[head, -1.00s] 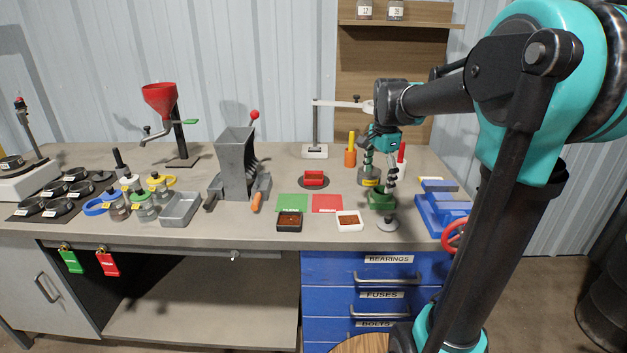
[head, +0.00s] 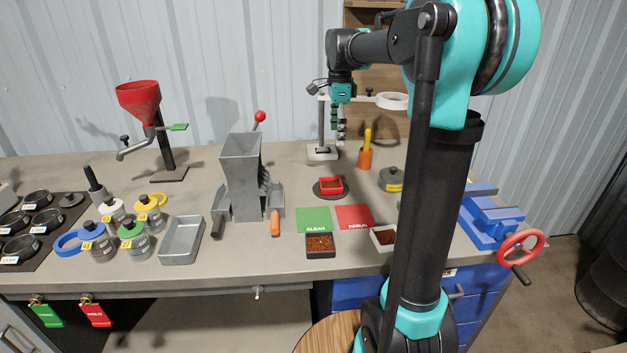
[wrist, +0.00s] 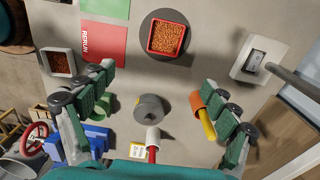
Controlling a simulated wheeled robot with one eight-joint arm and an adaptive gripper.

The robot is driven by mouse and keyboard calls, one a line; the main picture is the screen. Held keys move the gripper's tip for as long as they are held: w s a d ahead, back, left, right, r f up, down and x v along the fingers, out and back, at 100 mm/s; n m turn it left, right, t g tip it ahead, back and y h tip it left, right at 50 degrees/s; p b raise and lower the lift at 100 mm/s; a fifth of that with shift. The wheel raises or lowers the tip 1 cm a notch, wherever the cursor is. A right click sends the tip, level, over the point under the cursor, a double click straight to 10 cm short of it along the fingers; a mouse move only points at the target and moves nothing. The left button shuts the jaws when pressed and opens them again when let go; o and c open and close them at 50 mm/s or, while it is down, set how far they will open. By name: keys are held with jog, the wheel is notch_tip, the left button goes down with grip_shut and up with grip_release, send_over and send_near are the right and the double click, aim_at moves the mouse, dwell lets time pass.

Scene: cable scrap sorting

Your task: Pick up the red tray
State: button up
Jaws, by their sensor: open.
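The red tray (head: 331,187) is a small square tray on a dark round disc (head: 316,190) on the bench. The wrist view shows the tray (wrist: 152,50) from above, filled with orange-brown granules, near the top middle. My gripper (head: 338,128) hangs above the bench, near the white stand behind the tray in the head view. In the wrist view my gripper (wrist: 158,80) is open and empty, its green-padded fingers wide apart. The tray lies beyond the fingertips, between their lines, and is not touched.
A white-based stand (head: 322,154) and an orange cup with a yellow handle (head: 366,157) stand near the tray. A grey weight (head: 391,181) is to its right. Green (head: 314,222) and red (head: 354,216) mats lie in front, with a black tray (head: 320,248). A grey hopper (head: 241,175) stands left.

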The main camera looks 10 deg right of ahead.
aim_at(331, 186)
jog(key=f, duration=1.1)
jog(key=w+a+f, duration=0.1)
jog(key=f, duration=0.5)
jog(key=shift+a+f, duration=0.1)
jog(key=shift+f, duration=0.1)
jog(key=shift+r, duration=0.1)
jog(key=c, duration=1.4)
